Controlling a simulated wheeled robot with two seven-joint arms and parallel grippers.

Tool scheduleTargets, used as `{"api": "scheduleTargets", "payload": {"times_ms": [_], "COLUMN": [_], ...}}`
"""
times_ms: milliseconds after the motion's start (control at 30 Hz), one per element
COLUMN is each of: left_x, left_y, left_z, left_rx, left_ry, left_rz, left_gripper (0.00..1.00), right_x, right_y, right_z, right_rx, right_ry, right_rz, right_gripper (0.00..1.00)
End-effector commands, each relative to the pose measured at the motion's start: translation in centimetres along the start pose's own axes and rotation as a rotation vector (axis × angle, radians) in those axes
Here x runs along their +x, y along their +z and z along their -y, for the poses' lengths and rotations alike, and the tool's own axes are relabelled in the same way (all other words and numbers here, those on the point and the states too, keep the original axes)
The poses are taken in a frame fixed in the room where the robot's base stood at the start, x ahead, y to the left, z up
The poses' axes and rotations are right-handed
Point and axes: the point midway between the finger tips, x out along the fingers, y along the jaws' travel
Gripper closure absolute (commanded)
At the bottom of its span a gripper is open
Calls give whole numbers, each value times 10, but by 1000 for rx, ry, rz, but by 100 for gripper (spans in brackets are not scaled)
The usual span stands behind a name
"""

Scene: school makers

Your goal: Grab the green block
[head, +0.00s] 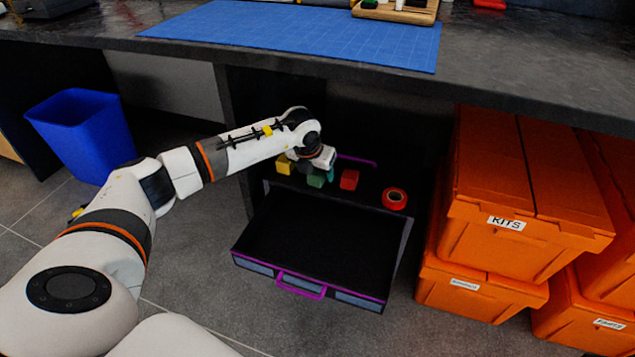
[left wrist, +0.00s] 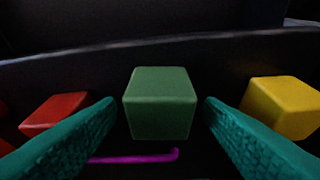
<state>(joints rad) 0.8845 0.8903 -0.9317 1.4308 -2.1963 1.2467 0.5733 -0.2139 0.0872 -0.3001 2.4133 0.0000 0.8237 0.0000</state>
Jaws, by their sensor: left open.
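The green block (head: 315,181) sits inside the dark space under the bench, between a yellow block (head: 284,165) and a red block (head: 349,180). My left gripper (head: 327,174) is right at the green block and partly covers it in the head view. In the left wrist view the green block (left wrist: 160,103) stands centred between the two teal fingers of the open gripper (left wrist: 160,104), with a gap on each side. Whether it is between the fingertips or just beyond them I cannot tell. My right gripper is not in view.
A pulled-out black drawer (head: 272,259) with a purple handle is in front of the blocks. A red tape roll (head: 395,198) lies to the right. Orange crates (head: 500,250) stand at the right. A blue bin (head: 85,140) stands at the left. The bench top (head: 480,75) overhangs.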

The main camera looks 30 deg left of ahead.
Motion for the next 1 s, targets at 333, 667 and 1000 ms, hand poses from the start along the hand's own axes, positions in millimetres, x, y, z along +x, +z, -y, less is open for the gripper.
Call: {"api": "scheduleTargets", "payload": {"times_ms": [333,667,1000], "left_x": [7,7,3], "left_y": [0,0,-2], "left_z": [0,0,-2], "left_rx": [0,0,0], "left_ry": [0,1,1], "left_rz": [-1,0,0], "left_gripper": [41,86,86], "right_x": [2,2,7], "right_y": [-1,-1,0], "right_z": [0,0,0], "right_rx": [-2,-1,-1], "right_ry": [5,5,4], "right_rz": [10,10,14], "right_gripper": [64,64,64]}}
